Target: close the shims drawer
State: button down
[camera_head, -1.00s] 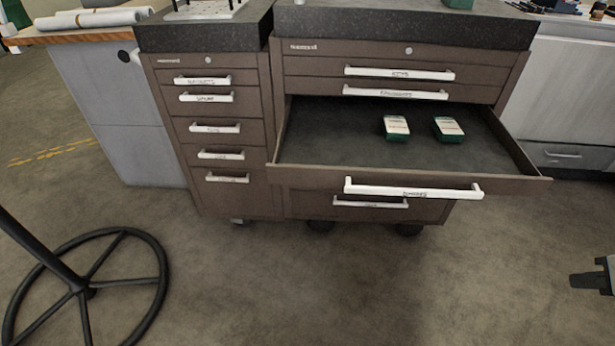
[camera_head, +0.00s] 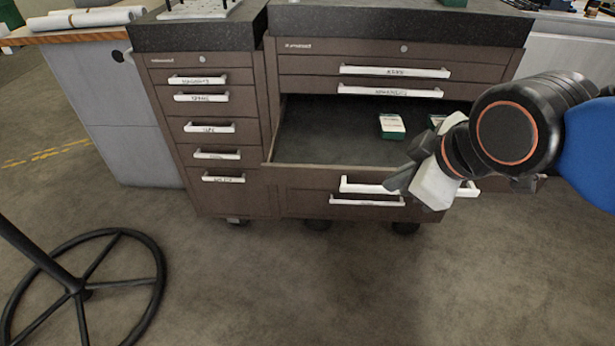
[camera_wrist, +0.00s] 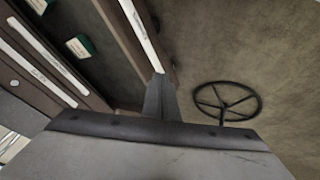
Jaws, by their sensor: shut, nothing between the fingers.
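The shims drawer (camera_head: 310,172) is pulled out of the right-hand brown cabinet, below two shut drawers. Its white handle (camera_head: 362,185) runs along its front, and it also shows in the wrist view (camera_wrist: 140,33). Two green boxes with white labels lie inside; one box (camera_head: 391,126) is plain to see, the other (camera_head: 437,121) is partly hidden by my arm. My gripper (camera_head: 392,187) is shut and empty, at the drawer's front by the handle. In the wrist view its fingers (camera_wrist: 160,95) point at the handle's end; I cannot tell whether they touch it.
A narrower brown cabinet (camera_head: 215,135) with shut drawers stands at the left. A round black foot ring (camera_head: 85,285) is on the floor at the lower left. The floor (camera_head: 290,290) in front of the cabinets is clear.

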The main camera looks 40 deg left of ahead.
aim_at(309, 112)
jog(key=s+a+n+g+y, duration=0.1)
jog(key=s+a+n, duration=0.3)
jog(key=s+a, duration=0.6)
jog(key=w+a+f, duration=0.1)
jog(key=a+f, duration=0.1)
jog(key=w+a+f, duration=0.2)
jog(key=a+f, duration=0.1)
jog(key=w+a+f, duration=0.2)
jog(key=shift+w+a+f, duration=0.15)
jog(key=shift+a+f, duration=0.1)
jog(key=shift+a, duration=0.1)
jog(key=shift+w+a, duration=0.4)
jog(key=shift+w, duration=0.1)
jog(key=shift+w, duration=0.1)
jog(key=w+a, duration=0.6)
jog(key=w, duration=0.3)
jog(key=w+a, duration=0.6)
jog(key=w, duration=0.3)
jog(key=w+a, duration=0.6)
jog(key=w, duration=0.3)
jog(key=shift+w+a, duration=0.1)
jog(key=shift+a, duration=0.1)
jog(key=shift+w+a+r, duration=0.15)
jog(key=shift+w, duration=0.1)
jog(key=shift+r, duration=0.1)
